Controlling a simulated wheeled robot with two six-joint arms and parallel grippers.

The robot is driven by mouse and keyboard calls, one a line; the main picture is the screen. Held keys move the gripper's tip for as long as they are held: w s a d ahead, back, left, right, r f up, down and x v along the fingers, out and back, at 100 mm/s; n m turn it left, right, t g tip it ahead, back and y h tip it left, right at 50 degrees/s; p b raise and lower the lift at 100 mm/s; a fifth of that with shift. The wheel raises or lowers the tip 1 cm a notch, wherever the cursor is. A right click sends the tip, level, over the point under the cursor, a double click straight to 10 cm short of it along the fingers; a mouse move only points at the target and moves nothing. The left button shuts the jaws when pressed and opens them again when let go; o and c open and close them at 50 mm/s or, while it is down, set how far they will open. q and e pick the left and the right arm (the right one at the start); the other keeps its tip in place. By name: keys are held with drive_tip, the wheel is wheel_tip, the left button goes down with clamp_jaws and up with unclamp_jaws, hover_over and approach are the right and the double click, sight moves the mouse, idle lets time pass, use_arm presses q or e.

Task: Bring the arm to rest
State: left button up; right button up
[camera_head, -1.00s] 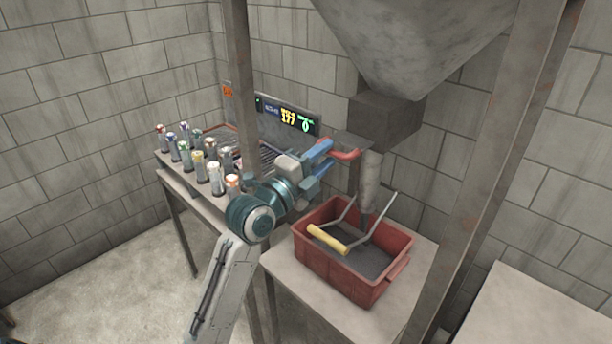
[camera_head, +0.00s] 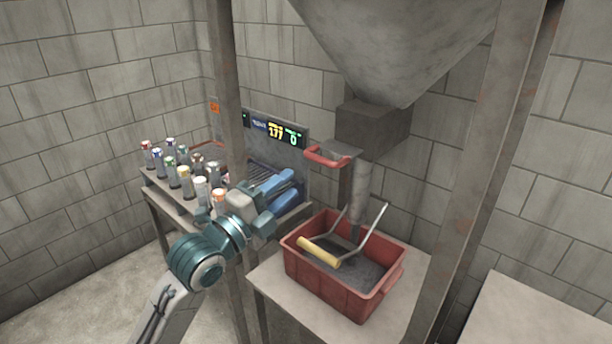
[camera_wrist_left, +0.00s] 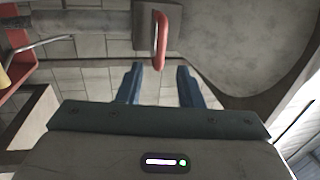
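My left gripper (camera_head: 283,189) is open and empty, left of the hopper outlet and in front of the display panel. Its two blue fingers stand apart in the left wrist view (camera_wrist_left: 158,86), with nothing between them. The red handle (camera_head: 326,157) on the hopper's outlet is clear of the fingers. It also shows beyond them in the left wrist view (camera_wrist_left: 160,40). My right gripper is in neither view.
A red crate (camera_head: 337,295) of dark grains with a yellow-gripped bail (camera_head: 319,252) stands under the hopper (camera_head: 400,40). Several capped tubes (camera_head: 184,182) stand on the left table. A metal post (camera_head: 228,100) rises close behind my arm. A display (camera_head: 276,133) shows lit figures.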

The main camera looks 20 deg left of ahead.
use_arm(q)
drive_tip(key=s+a+f+n+g+y, duration=0.1)
drive_tip(key=s+f+n+g+y, duration=0.35)
drive_tip(key=f, duration=0.75)
drive_tip(key=s+f+n+g+y, duration=0.1)
drive_tip(key=s+f+n+g, duration=0.35)
drive_tip(key=f, duration=0.75)
drive_tip(key=s+a+f+n+g+y, duration=0.1)
drive_tip(key=s+f+n+g, duration=0.2)
drive_tip(key=s+f+n, duration=0.5)
drive_tip(key=s+a+f+n+g+y, duration=0.15)
drive_tip(key=s+f+n+g, duration=0.25)
drive_tip(key=s, duration=0.7)
drive_tip(key=s+f+x, duration=0.1)
drive_tip(key=s+x, duration=0.2)
drive_tip(key=x, duration=1.1)
drive_tip(key=s+f+x, duration=0.1)
drive_tip(key=s+x, duration=0.2)
drive_tip(key=x, duration=1.2)
drive_tip(key=s+a+f+g+b, duration=0.1)
drive_tip(key=s+f, duration=1.8)
drive_tip(key=f, duration=0.2)
drive_tip(key=shift+s+n+g, duration=0.3)
drive_tip(key=shift+g, duration=0.1)
